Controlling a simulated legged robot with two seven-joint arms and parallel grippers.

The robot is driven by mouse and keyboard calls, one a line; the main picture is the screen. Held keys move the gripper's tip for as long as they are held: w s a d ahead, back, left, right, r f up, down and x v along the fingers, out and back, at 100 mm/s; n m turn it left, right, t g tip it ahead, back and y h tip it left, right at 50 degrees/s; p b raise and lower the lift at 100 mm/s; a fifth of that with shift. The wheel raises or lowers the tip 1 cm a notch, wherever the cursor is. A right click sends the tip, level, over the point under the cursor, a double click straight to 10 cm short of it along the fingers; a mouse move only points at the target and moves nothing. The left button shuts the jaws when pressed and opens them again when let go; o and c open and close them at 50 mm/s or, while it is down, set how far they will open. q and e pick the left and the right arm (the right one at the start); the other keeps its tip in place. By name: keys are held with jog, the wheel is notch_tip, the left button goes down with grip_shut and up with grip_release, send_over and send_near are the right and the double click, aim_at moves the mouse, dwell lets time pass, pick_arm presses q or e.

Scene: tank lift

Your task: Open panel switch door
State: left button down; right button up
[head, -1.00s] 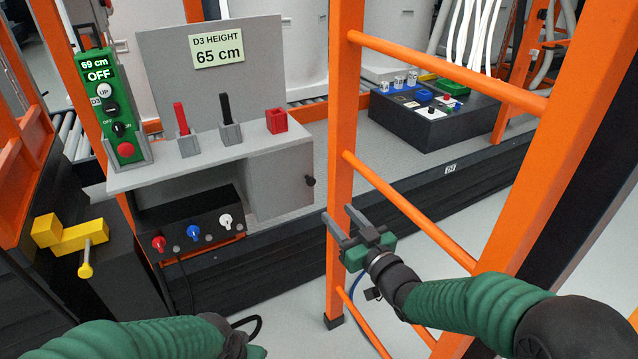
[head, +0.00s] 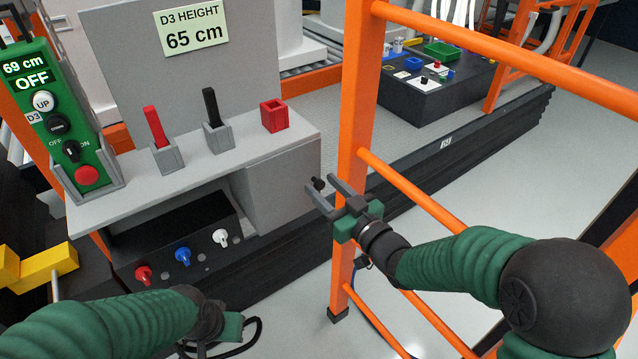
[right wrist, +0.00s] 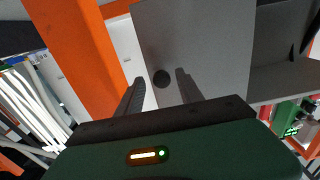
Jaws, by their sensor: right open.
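The panel door (head: 285,187) is a plain grey door under the right end of the grey shelf. It looks closed. Its small black knob (head: 319,183) sits near its right edge; the knob also shows in the right wrist view (right wrist: 162,78). My right gripper (head: 320,184) is open, with its fingertips on either side of the knob in both views. In the right wrist view the fingers (right wrist: 160,76) frame the knob, which lies around or just beyond the tips; I cannot tell contact. My left gripper (head: 222,332) is low in the head view, its fingers not clear.
An orange ladder-like frame (head: 350,160) stands right beside my right gripper. The shelf (head: 125,180) carries red and black levers and a red box (head: 274,115). A black box (head: 175,235) with coloured knobs sits below. A green control pendant (head: 55,115) stands left.

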jog(key=shift+d, duration=0.15)
jog(key=shift+c, duration=1.6)
jog(key=shift+a, duration=0.4)
grip_shut()
jog(key=shift+d, duration=0.1)
